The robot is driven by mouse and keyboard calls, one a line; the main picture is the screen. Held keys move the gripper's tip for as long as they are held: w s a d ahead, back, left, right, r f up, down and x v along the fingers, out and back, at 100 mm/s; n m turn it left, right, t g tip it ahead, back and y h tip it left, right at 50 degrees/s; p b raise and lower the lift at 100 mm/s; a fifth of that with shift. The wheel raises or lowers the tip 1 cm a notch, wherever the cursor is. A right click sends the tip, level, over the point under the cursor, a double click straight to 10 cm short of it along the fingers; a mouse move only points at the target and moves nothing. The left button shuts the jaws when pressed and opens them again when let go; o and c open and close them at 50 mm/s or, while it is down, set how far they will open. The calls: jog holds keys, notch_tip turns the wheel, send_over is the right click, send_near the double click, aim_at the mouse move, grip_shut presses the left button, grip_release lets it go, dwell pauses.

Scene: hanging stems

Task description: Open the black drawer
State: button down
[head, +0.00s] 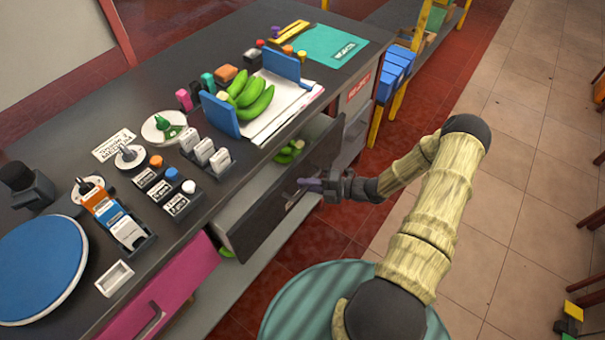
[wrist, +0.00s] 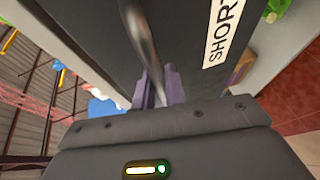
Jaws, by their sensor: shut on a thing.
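The black drawer (head: 262,218) is partly pulled out from under the dark counter, with a gap behind its front. Green items (head: 288,152) show inside it. My gripper (head: 312,184) is at the front face of the drawer. In the wrist view, its purple fingers (wrist: 158,88) are shut on the metal bar handle (wrist: 140,35). The dark drawer front (wrist: 185,45) fills the upper part of that view, beside a white label (wrist: 224,28) reading "SHORT". The fingers partly hide the handle in the head view.
The counter top (head: 215,60) holds green bananas (head: 250,97) between blue bookends, stamps, card holders and a blue round disc (head: 38,268). A pink drawer (head: 170,290) is to the lower left. Blue bins (head: 395,72) stand at the back right. Tiled floor (head: 520,170) is open to the right.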

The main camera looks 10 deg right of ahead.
jog(key=s+d+p, duration=0.2)
jog(key=s+d, duration=1.2)
jog(key=s, duration=0.3)
jog(key=shift+s+d, duration=0.25)
jog(key=c, duration=1.5)
grip_release()
jog(key=shift+o, duration=0.2)
jog(key=shift+d, duration=0.1)
jog(key=b+v, duration=0.2)
jog(key=v, duration=1.5)
